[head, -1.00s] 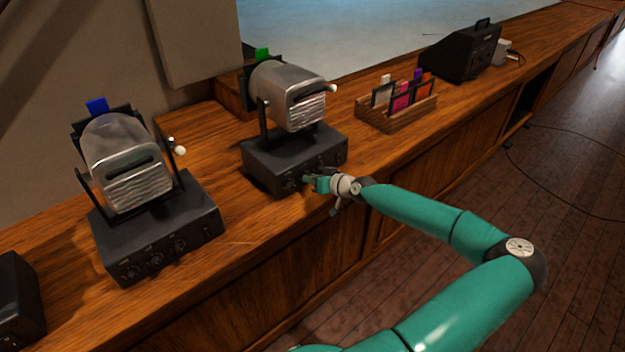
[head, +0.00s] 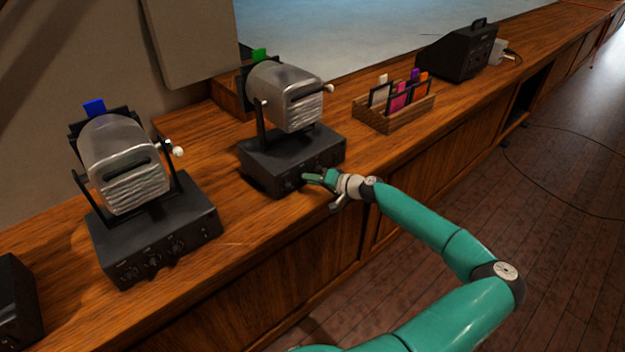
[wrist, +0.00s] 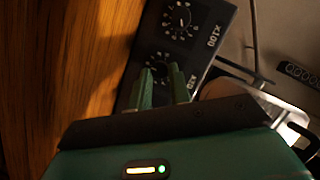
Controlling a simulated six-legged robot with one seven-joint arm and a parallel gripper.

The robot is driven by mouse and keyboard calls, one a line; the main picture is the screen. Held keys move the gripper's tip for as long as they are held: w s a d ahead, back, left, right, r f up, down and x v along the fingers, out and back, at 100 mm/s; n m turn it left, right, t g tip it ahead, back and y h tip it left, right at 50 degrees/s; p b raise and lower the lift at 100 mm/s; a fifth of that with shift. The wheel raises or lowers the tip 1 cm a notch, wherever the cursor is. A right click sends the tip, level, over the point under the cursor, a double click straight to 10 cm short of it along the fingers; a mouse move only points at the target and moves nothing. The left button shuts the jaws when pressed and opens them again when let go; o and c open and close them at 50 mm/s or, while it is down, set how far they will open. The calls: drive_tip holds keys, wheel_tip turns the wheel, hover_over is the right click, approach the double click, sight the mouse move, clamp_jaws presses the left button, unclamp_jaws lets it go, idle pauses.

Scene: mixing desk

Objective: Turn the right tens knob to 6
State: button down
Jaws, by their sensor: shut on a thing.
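The right unit is a black box (head: 262,172) with a silver drum-shaped housing (head: 285,95) and knobs on its front. My gripper (head: 312,178) is at the front of this box, by its middle knob. In the wrist view, my gripper's two green fingers (wrist: 161,86) are shut on a black dial knob (wrist: 160,66), the tens knob beside a partly hidden "X10" label. Its pointer and numbers are too dark and covered to read. The "X100" knob (wrist: 180,19) is free, further up the panel, with a white pointer.
A similar left unit (head: 150,240) with a blue tab stands on the wooden desk. A wooden card rack (head: 400,113) and a black case (head: 458,50) stand to the right. In the wrist view, a metal part (wrist: 270,100) lies close to the gripper's right.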

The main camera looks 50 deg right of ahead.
idle(0.4)
drive_tip(key=c, duration=1.3)
unclamp_jaws()
drive_tip(key=v, duration=1.3)
drive_tip(key=shift+s, duration=0.4)
drive_tip(key=shift+s, duration=0.15)
